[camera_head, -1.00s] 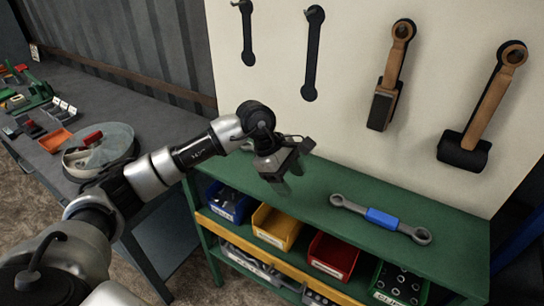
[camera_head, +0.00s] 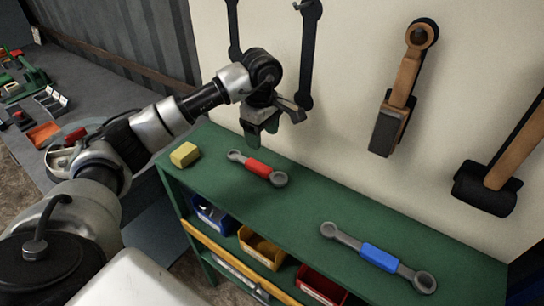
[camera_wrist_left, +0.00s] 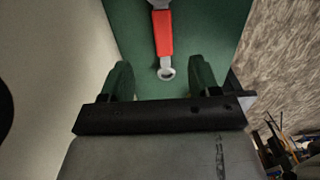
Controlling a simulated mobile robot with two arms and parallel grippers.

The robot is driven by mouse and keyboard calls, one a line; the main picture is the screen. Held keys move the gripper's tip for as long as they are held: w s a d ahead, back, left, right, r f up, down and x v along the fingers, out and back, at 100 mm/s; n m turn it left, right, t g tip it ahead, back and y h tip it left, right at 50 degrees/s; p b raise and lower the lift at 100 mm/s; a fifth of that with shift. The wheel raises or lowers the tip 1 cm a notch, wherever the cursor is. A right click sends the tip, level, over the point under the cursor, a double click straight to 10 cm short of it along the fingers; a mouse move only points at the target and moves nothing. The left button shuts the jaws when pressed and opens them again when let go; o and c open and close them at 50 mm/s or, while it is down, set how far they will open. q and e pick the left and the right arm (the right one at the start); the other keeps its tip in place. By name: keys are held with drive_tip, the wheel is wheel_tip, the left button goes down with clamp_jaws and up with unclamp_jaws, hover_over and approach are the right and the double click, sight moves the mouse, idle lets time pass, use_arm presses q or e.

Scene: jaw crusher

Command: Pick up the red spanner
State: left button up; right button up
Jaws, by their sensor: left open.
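The red spanner (camera_head: 258,168), grey with a red grip and ring ends, lies flat on the green shelf top (camera_head: 310,195). My left gripper (camera_head: 262,130) is above the shelf, just behind the red spanner in the head view, open and empty. In the left wrist view the red spanner (camera_wrist_left: 163,35) lies beyond the gap between the open fingers (camera_wrist_left: 160,85), with its near ring end closest; its far end is cut off by the top edge. The right gripper is not in view.
A blue-gripped spanner (camera_head: 379,257) lies on the shelf to the right. A yellow block (camera_head: 185,154) sits at the shelf's left end. Hammers (camera_head: 398,110) and black spanners (camera_head: 311,50) hang on the wall behind. Coloured bins (camera_head: 262,248) stand below.

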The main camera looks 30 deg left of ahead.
sight(264, 168)
use_arm(q)
drive_tip(key=shift+w+f+p, duration=0.3)
drive_tip(key=shift+w+f, duration=0.1)
drive_tip(key=shift+f, duration=0.35)
drive_tip(key=f, duration=0.1)
drive_tip(key=s+f+p, duration=0.1)
drive_tip(key=f, duration=0.1)
drive_tip(key=shift+s, duration=0.15)
drive_tip(key=shift+f, duration=0.35)
drive_tip(key=shift+f+p, duration=0.3)
drive_tip(key=f+p, duration=0.1)
drive_tip(key=f, duration=0.1)
drive_tip(key=f+p, duration=0.1)
drive_tip(key=shift+d+f, duration=0.2)
drive_tip(key=shift+f, duration=0.7)
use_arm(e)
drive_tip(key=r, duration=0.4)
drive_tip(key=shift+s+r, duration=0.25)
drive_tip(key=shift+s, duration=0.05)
use_arm(q)
drive_tip(key=c, duration=1.1)
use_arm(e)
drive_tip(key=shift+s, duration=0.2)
